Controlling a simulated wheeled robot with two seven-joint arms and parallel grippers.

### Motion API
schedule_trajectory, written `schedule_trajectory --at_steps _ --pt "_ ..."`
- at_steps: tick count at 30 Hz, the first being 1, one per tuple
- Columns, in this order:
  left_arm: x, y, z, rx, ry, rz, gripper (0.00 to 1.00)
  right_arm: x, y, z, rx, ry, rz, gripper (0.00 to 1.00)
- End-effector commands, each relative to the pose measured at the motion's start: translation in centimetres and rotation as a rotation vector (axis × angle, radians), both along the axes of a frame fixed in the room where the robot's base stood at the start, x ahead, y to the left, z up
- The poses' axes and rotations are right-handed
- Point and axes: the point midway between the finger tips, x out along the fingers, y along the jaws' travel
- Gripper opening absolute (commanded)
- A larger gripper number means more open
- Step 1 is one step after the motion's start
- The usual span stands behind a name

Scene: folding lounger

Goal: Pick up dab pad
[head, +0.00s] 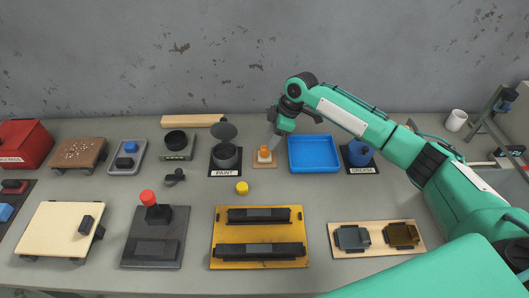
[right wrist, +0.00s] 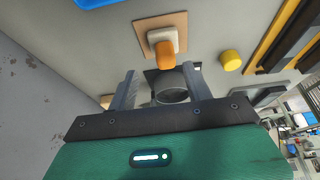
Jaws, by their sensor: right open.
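The dab pad, a white block with an orange grip (head: 264,153), stands on a small tan square board in the middle of the bench. In the right wrist view the dab pad (right wrist: 164,46) shows ahead of the fingertips, with its orange grip toward the camera. My left gripper is not in view.
A grey pot labelled PAINT (head: 226,160), its round lid raised, stands left of the pad. A blue tray (head: 314,168) lies close on the right. A yellow cylinder (head: 242,188) stands in front. A blue container (head: 360,153) is farther right. The grey wall is behind.

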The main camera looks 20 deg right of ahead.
Motion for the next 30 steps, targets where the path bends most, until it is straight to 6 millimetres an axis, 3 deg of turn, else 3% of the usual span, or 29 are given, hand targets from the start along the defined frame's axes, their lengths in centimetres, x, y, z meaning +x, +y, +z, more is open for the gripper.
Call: schedule_trajectory --at_steps 5,10,15,23,30 --pt "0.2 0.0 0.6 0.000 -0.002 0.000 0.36 0.0 0.5 -1.0 -0.001 0.002 -0.001 0.51" --pt "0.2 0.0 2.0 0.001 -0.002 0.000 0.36 -0.4 1.9 -3.0 0.000 0.003 0.000 0.51" --pt "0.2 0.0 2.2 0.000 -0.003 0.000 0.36 -0.1 2.5 -4.9 -0.001 0.001 0.000 0.51" --pt "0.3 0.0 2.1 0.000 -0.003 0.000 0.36 -0.1 2.6 -5.3 -0.001 0.000 0.000 0.51" --pt "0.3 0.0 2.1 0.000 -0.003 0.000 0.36 -0.1 2.6 -5.2 -0.001 0.000 0.000 0.04"
